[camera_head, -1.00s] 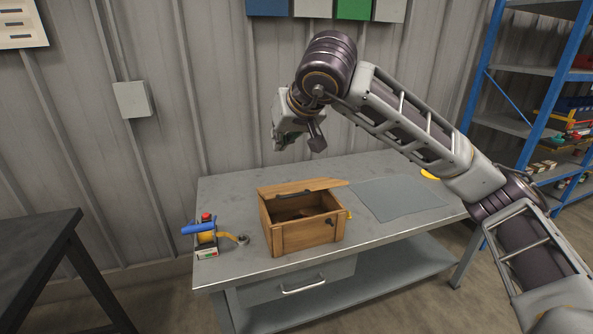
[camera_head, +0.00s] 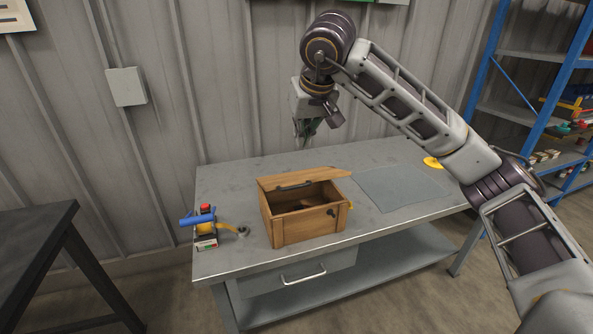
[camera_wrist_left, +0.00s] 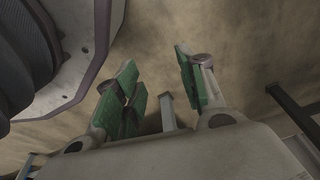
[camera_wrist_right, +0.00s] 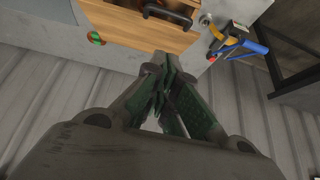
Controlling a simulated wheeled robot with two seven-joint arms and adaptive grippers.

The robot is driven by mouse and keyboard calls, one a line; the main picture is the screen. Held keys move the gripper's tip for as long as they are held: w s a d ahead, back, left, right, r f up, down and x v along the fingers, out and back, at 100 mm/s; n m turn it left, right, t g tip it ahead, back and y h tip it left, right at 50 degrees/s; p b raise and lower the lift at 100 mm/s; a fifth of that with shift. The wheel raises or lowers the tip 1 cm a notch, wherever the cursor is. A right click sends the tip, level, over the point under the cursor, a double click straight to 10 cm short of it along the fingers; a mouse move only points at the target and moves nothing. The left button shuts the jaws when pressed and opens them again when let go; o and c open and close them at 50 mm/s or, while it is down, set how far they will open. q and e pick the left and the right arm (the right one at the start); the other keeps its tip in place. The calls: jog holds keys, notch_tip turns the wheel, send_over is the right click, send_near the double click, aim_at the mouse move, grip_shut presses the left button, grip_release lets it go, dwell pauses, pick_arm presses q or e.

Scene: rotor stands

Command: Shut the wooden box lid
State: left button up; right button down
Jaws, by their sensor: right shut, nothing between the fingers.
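The wooden box (camera_head: 310,226) stands on the grey workbench. Its lid (camera_head: 325,178) is raised at the back, and the box interior shows below it. A dark handle bar (camera_head: 295,186) runs along the lid. My right gripper (camera_head: 305,139) is above and behind the box, near the wall, apart from the lid. In the right wrist view its fingers (camera_wrist_right: 165,65) are together and empty, with the wooden lid (camera_wrist_right: 135,30) beyond them. My left gripper (camera_wrist_left: 158,65) shows only in its wrist view, with its fingers apart and nothing between them.
The workbench (camera_head: 220,258) has a device with a blue handle (camera_head: 200,219) left of the box. A grey mat (camera_head: 400,188) and a yellow item (camera_head: 433,163) lie to the right. The corrugated wall (camera_head: 220,100) is close behind. A dark table (camera_head: 35,230) stands at left.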

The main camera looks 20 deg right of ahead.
jog(key=shift+w+f, duration=0.1)
jog(key=shift+f, duration=0.05)
pick_arm(q)
jog(key=shift+w+d+r+b, duration=0.25)
jog(key=shift+w+d+r, duration=0.05)
jog(key=shift+r, duration=0.4)
jog(key=shift+w+d+r+b, duration=0.25)
jog(key=shift+d+r+b, duration=0.05)
jog(key=shift+r, duration=0.4)
jog(key=shift+w+d+r+b, duration=0.25)
jog(key=shift+w+d+r, duration=0.05)
jog(key=shift+r, duration=0.4)
pick_arm(e)
jog(key=s+f+x, duration=0.1)
jog(key=s+x, duration=0.1)
jog(key=x, duration=1)
jog(key=shift+f, duration=0.45)
jog(key=shift+s, duration=0.1)
pick_arm(q)
jog(key=shift+s+f, duration=0.1)
jog(key=shift+f, duration=0.05)
pick_arm(e)
jog(key=shift+f, duration=0.1)
